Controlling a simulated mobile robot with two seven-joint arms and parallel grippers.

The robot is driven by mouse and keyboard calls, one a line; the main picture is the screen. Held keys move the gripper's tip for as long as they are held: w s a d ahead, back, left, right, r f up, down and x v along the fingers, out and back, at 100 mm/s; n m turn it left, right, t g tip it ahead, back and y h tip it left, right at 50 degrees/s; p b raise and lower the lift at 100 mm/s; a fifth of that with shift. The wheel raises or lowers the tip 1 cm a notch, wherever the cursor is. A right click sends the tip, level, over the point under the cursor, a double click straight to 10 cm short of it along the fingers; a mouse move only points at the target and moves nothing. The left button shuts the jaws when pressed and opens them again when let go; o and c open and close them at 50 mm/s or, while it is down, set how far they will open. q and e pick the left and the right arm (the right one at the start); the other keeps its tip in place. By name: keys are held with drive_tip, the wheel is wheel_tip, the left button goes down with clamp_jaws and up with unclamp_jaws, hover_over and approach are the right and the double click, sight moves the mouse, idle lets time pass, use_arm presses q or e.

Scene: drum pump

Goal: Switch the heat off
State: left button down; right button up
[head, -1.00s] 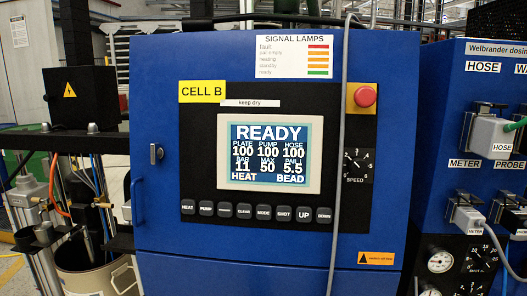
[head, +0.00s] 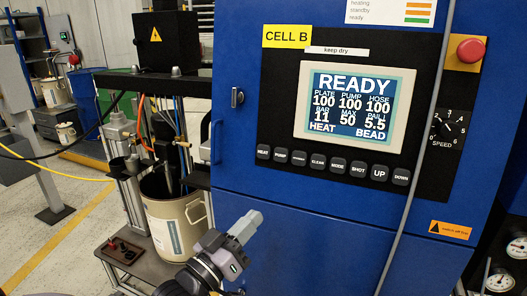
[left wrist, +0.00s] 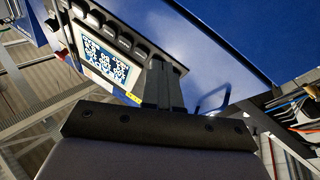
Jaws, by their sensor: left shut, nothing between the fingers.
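The blue control cabinet (head: 300,215) marked CELL B carries a screen (head: 350,105) reading READY, with HEAT and BEAD along its bottom line. Below it is a row of dark buttons; the HEAT button (head: 263,152) is at the left end. My left gripper (head: 250,222) is shut and empty, below and slightly left of the HEAT button, apart from it. In the left wrist view the shut fingers (left wrist: 158,70) point towards the panel, whose screen (left wrist: 105,60) appears upside down. The fingers overlap one end of the button row there. My right gripper is not in view.
A red stop button (head: 470,50) and a speed knob (head: 448,126) sit right of the screen. A grey cable (head: 415,165) hangs down the cabinet front. A cabinet handle (head: 216,142) sticks out at the left. A beige drum (head: 175,225) stands left of the cabinet.

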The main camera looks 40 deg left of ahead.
sight(264, 152)
use_arm(q)
wheel_tip(264, 152, up, 11)
drive_tip(key=s+a+n+t, duration=0.1)
drive_tip(key=a+t, duration=0.1)
drive_tip(key=t, duration=0.1)
drive_tip(key=shift+s+a+n+t, duration=0.15)
drive_tip(key=shift+a+n+t, duration=0.15)
drive_tip(key=shift+t, duration=0.1)
drive_tip(key=shift+w+a+f+b, duration=0.3)
drive_tip(key=shift+w+b, duration=0.1)
drive_tip(key=shift+w, duration=1)
drive_tip(key=shift+w+a+f+b, duration=0.25)
drive_tip(key=shift+w+a+b, duration=0.15)
drive_tip(key=shift+w, duration=1.05)
drive_tip(key=shift+w+a+f+b, duration=0.3)
drive_tip(key=shift+w+b, duration=0.15)
drive_tip(key=shift+w, duration=0.95)
drive_tip(key=shift+w+f, duration=0.1)
drive_tip(key=shift+w, duration=0.3)
